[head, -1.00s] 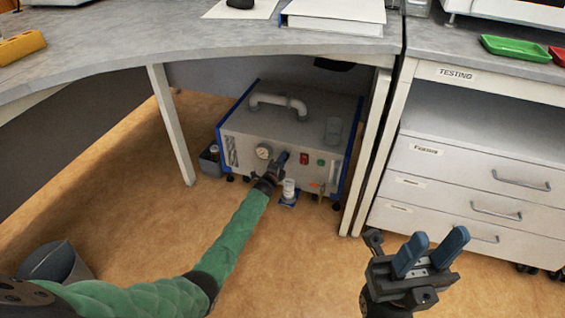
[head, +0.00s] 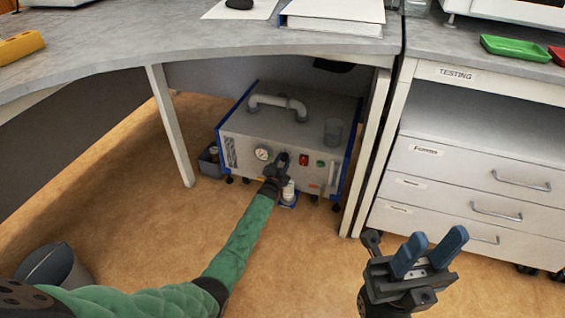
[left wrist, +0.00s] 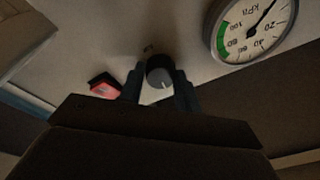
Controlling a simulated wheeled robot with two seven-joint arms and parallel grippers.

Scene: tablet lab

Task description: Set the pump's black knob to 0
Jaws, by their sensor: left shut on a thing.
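The pump (head: 290,130) is a grey box with blue edges on the floor under the bench. Its black knob (left wrist: 160,76) shows in the left wrist view, with a pale pointer mark on its face. My left gripper (head: 281,160) is at the pump's front, its fingers (left wrist: 161,88) closed on both sides of the knob. In the head view the gripper hides the knob. The round gauge (head: 263,153) sits beside the knob; it also shows in the left wrist view (left wrist: 254,28), its needle away from the green band. My right gripper (head: 428,252) is open and empty.
A red switch (head: 304,160) and a green button (head: 320,163) are right of my left gripper. A small white-capped bottle (head: 288,190) stands before the pump. Bench legs (head: 171,125) flank it. Drawers (head: 470,185) stand at right. Open floor lies in front.

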